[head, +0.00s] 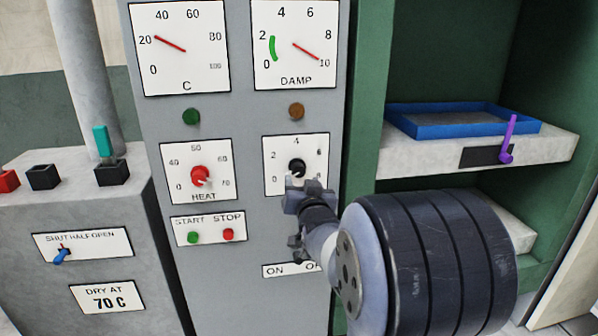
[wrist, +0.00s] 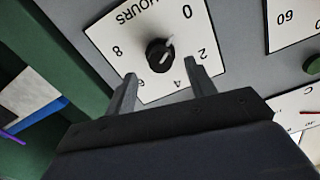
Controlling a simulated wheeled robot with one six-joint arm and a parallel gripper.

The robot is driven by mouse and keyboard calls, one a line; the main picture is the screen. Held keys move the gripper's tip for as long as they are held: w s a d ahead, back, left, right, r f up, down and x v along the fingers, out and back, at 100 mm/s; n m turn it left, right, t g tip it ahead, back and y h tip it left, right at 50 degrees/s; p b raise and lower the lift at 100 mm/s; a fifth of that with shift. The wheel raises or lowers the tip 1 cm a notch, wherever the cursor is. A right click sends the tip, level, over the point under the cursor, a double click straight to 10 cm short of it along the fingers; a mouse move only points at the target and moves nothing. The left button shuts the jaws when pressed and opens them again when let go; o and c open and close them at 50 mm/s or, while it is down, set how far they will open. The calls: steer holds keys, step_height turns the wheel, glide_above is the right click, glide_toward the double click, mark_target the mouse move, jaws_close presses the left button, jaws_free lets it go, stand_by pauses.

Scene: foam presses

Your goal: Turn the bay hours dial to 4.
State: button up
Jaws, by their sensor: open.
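The bay hours dial is a black knob (head: 297,167) on a white plate (head: 318,150) marked with numbers. In the wrist view, the knob (wrist: 160,53) and its plate appear upside down, with HOURS at the top and 0, 2, 4, 6 and 8 around the knob. A pale mark on the knob seems to lie on the side towards 0, but its exact reading is hard to tell. My gripper (wrist: 161,72) is open, its fingers apart just short of the knob, which shows between and beyond the tips. In the head view, my gripper (head: 302,190) covers the plate's lower part.
The red HEAT knob (head: 200,176) is left of the dial, with START and STOP buttons (head: 210,236) below it. An ON/OFF plate (head: 285,270) is partly hidden by my arm. The green press bay at right holds a blue tray (head: 463,112) and a purple lever (head: 508,140).

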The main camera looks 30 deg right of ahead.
mark_target(299, 173)
steer(key=x, duration=0.5)
steer(key=shift+w+d+p, duration=0.15)
steer(key=shift+w+p, duration=0.15)
steer(key=shift+p, duration=0.05)
steer(key=c, duration=1)
steer(key=shift+o, duration=0.2)
